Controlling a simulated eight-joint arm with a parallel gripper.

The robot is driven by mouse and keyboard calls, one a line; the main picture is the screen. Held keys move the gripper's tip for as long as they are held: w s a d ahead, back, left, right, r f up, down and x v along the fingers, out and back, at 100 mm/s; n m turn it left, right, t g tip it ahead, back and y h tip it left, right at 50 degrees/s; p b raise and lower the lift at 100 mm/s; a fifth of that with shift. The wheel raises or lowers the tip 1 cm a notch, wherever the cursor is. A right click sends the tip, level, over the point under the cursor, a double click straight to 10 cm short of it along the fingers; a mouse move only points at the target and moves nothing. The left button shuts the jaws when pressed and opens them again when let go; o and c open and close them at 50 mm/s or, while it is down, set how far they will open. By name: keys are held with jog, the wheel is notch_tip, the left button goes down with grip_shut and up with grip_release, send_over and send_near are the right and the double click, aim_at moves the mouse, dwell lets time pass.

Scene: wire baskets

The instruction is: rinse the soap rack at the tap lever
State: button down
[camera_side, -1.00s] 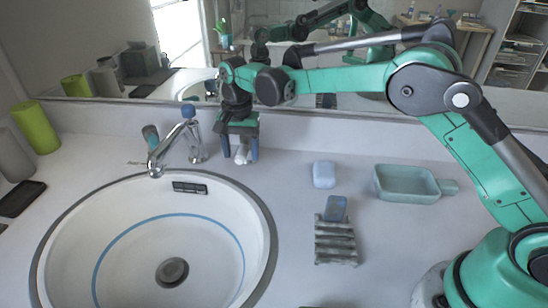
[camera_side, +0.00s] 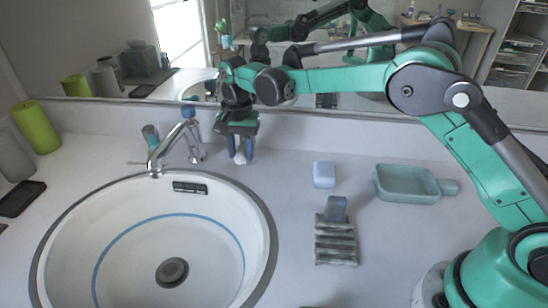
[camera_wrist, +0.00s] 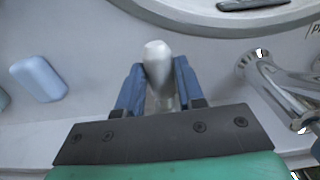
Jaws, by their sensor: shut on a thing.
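The soap rack (camera_side: 336,248) is a grey slatted piece on the counter right of the sink, with a blue-grey block (camera_side: 336,208) at its back end. My gripper (camera_side: 240,154) is behind the sink, right of the tap, pointing down. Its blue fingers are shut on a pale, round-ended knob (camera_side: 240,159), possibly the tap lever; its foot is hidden. In the wrist view the knob (camera_wrist: 157,55) sits between both fingers (camera_wrist: 157,75). The chrome tap (camera_side: 160,155) with a blue cap stands apart, its spout over the basin's edge. No water shows.
The round white basin (camera_side: 125,190) fills the front left. A pale blue soap bar (camera_side: 324,174) and a teal handled dish (camera_side: 405,184) lie right of my gripper. Green (camera_side: 36,127) and grey cylinders and a dark tray (camera_side: 20,199) are far left. A mirror runs behind.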

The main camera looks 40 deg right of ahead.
dwell(0.8)
jog(key=n, duration=0.1)
jog(key=s+d+n, duration=0.1)
jog(key=n, duration=0.1)
jog(key=shift+d, duration=0.15)
jog(key=c, duration=0.5)
grip_release()
jog(key=shift+c, duration=0.2)
jog(key=shift+r, duration=2.85)
